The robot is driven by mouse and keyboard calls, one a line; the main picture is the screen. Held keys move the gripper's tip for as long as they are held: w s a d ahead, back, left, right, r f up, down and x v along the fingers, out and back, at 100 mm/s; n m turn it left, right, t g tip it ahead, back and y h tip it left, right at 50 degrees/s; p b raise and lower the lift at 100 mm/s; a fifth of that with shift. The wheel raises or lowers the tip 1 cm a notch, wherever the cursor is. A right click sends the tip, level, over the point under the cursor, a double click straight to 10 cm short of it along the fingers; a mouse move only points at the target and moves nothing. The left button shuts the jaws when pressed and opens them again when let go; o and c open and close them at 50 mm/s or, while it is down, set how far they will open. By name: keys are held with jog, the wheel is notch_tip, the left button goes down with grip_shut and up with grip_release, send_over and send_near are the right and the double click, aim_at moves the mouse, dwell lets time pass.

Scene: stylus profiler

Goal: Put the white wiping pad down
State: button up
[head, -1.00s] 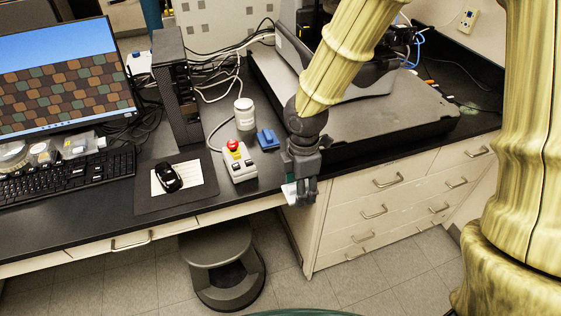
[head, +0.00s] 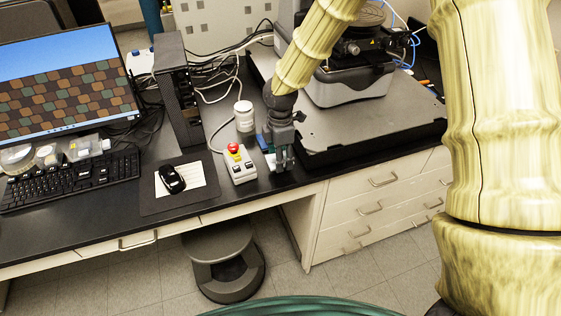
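My gripper (head: 284,167) points down over the black desk top, between the control box with the red button and the dark platform of the instrument. The white wiping pad (head: 271,160) shows only as a small pale sliver at the left side of the fingers. It appears to be held between them, and the rest of it is hidden by the gripper. The fingertips are low, close to the desk surface; whether the pad touches the desk cannot be told.
The control box (head: 239,164) stands just left of my gripper. A blue object (head: 263,142) is partly hidden behind it, near a white jar (head: 244,116). The instrument's platform (head: 390,125) lies to the right. A mouse (head: 172,179) rests on a mat further left.

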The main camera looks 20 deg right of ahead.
jog(key=shift+f+p, duration=0.7)
jog(key=shift+f, duration=0.9)
jog(key=shift+s+f, duration=0.25)
jog(key=shift+f, duration=0.25)
jog(key=o, duration=1)
jog(key=shift+o, duration=0.8)
jog(key=shift+w+f, duration=0.15)
jog(key=shift+r, duration=0.2)
jog(key=shift+w+r, duration=0.1)
jog(key=shift+r, duration=0.45)
notch_tip(320, 180, up, 12)
jog(key=b, duration=0.3)
jog(key=shift+f+b, duration=0.1)
jog(key=shift+b, duration=0.3)
